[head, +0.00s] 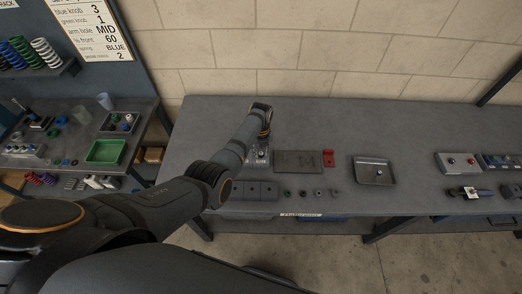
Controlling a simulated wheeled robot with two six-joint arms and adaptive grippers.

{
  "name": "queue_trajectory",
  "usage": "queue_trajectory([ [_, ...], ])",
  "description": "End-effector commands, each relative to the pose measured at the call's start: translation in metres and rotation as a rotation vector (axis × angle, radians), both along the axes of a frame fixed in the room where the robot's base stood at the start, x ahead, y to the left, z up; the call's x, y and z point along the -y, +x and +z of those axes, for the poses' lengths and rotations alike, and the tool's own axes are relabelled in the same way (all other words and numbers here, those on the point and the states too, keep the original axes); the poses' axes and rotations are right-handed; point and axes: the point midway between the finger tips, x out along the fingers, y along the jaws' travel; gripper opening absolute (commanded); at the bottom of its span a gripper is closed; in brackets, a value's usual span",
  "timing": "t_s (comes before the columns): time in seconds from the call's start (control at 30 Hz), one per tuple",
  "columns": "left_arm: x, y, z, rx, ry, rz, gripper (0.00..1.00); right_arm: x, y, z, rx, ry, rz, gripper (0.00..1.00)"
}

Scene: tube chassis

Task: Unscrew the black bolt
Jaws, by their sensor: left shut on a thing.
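My left arm reaches in from the left, and my left gripper (263,136) points down at the back left of the grey workbench (400,125). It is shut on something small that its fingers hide. Just below it is a small light fixture (258,156) with knob-like parts, partly covered by my arm. I cannot make out the black bolt for certain; it may be hidden at the gripper. A shallow metal tray (368,179) with a small bright part in it lies to the right. My right gripper is not in view.
A dark grooved plate (298,161) and a red block (328,158) lie right of the gripper. Several small round parts (319,193) line the front, beside dark blocks (262,190). Left is another bench with a green tray (105,151).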

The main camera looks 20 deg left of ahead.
Motion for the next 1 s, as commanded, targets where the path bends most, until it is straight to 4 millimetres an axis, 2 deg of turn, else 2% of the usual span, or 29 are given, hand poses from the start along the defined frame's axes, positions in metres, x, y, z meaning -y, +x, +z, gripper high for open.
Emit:
queue_trajectory([
  [0.13,0.0,-0.001,0.0003,-0.004,0.0,0.176,0.0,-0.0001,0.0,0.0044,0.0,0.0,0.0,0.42],
  [0.47,0.0,-0.001,-0.0001,-0.004,0.0,0.232,0.0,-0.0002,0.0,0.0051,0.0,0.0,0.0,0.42],
  [0.73,0.0002,-0.0011,-0.0005,-0.003,0.0,0.619,0.0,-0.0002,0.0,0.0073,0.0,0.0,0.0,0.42],
  [1.0,0.0002,-0.0013,-0.0006,-0.003,-0.001,0.651,0.0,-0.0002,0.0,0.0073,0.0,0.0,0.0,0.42],
])
